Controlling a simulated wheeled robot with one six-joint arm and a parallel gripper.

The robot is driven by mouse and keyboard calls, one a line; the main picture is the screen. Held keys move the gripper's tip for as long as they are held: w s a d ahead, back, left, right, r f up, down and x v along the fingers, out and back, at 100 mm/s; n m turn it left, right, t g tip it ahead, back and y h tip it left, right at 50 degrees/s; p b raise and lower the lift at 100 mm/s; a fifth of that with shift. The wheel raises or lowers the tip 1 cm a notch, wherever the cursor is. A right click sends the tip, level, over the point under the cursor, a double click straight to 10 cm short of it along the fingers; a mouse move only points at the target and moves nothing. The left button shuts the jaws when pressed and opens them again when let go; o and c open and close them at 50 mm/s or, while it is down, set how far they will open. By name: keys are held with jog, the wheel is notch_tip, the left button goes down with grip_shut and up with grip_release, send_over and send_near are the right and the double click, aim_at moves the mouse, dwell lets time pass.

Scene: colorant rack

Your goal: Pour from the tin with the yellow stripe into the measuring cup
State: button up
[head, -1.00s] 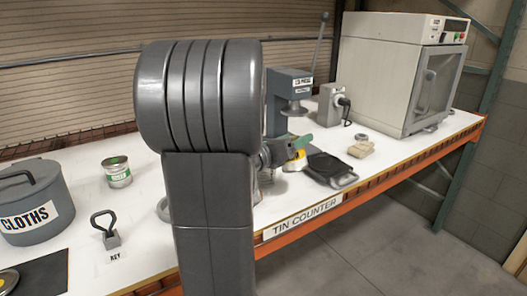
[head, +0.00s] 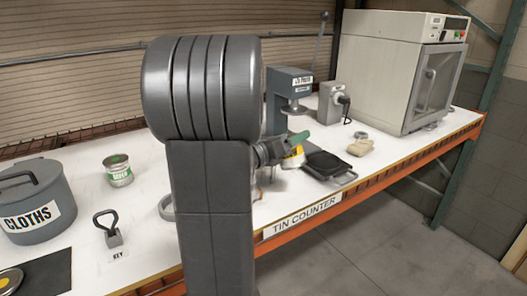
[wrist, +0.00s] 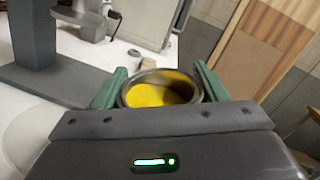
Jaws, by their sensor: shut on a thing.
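My gripper (wrist: 157,84) is shut on an open tin (wrist: 161,76), with a green finger on each side of it. In the wrist view yellow paint shows inside the tin, below its metal rim. In the head view the tin (head: 294,160) shows a yellow band and a white part, partly covered by my gripper (head: 290,143). It is held above the counter, left of a flat black device. The tin looks tilted in the head view. I cannot make out the measuring cup; my arm hides part of the counter.
A grey press (head: 290,88) stands behind my gripper, and a large oven-like box (head: 390,65) at the right.

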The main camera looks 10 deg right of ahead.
jog(key=shift+w+a+r+n+p, duration=0.2)
jog(key=shift+w+a+n+p, duration=0.15)
jog(key=shift+w+n+p, duration=0.4)
jog(key=shift+w+a+r+n+p, duration=0.25)
jog(key=shift+n+p, duration=0.3)
jog(key=shift+p, duration=0.45)
dwell(0.9)
jog(key=shift+w+a+r+n+p, duration=0.15)
jog(key=shift+w+a+n+p, duration=0.1)
jog(key=shift+n+p, duration=0.75)
dwell(0.8)
jog(key=shift+w+a+r+n+t+p, duration=0.15)
jog(key=shift+n+t+p, duration=0.15)
jog(key=shift+n+p, duration=0.55)
jog(key=shift+w+r+n+t+p, duration=0.15)
jog(key=shift+n+t+p, duration=0.15)
jog(key=shift+n+p, duration=0.5)
jog(key=shift+c, duration=0.2)
dwell(1.7)
